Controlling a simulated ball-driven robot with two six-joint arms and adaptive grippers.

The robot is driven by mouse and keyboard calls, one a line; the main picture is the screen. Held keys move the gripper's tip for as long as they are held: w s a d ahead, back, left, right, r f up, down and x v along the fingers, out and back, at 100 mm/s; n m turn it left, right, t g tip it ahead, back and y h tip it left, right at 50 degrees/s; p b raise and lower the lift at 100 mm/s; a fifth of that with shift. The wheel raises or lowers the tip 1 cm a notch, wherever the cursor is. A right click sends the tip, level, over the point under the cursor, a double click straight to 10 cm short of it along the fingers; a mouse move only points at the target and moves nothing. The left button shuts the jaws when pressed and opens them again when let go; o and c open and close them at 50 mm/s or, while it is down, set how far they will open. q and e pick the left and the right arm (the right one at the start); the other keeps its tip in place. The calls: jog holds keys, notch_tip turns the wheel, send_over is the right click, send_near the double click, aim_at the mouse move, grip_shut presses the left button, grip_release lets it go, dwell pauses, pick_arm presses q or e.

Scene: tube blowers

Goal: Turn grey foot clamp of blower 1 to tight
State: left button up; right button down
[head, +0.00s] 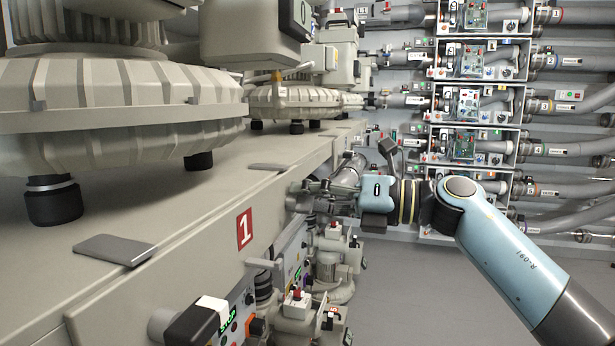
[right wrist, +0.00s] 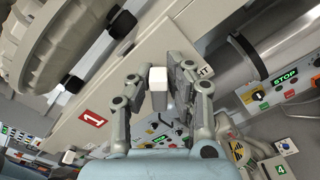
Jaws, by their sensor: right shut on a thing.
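My right gripper (head: 318,190) is at the side edge of blower 1's bench, beyond the red "1" plate. In the right wrist view, my right gripper (right wrist: 160,88) is shut on a pale grey block, which looks like the handle of the grey foot clamp (right wrist: 158,88). The fingers hide part of the clamp and its mount. Beside the fingers, a label ending in "HT" (right wrist: 206,72) shows on the pale panel; its other letters are covered. My left gripper is not in view.
Blower 1 (head: 110,110) stands on black feet on the beige bench (head: 190,205). A red "1" plate (head: 245,228) marks its side. A grey pipe (right wrist: 245,65) runs close beside my right gripper. Grey floor (head: 410,285) is clear below my right arm.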

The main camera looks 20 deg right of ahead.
jog(key=m+p, duration=0.5)
jog(key=shift+w+d+m, duration=0.1)
jog(key=shift+w+m, duration=0.1)
jog(key=shift+m, duration=0.1)
jog(key=shift+w+f+m+p, duration=0.1)
jog(key=shift+f+m+p, duration=0.15)
jog(key=shift+m+p, duration=0.8)
jog(key=shift+f+m+p, duration=0.25)
jog(key=shift+m+p, duration=0.65)
jog(key=shift+m, duration=0.15)
jog(key=c, duration=1.3)
grip_release()
jog(key=shift+d+f, duration=0.1)
jog(key=shift+f, duration=0.05)
jog(key=v, duration=1.2)
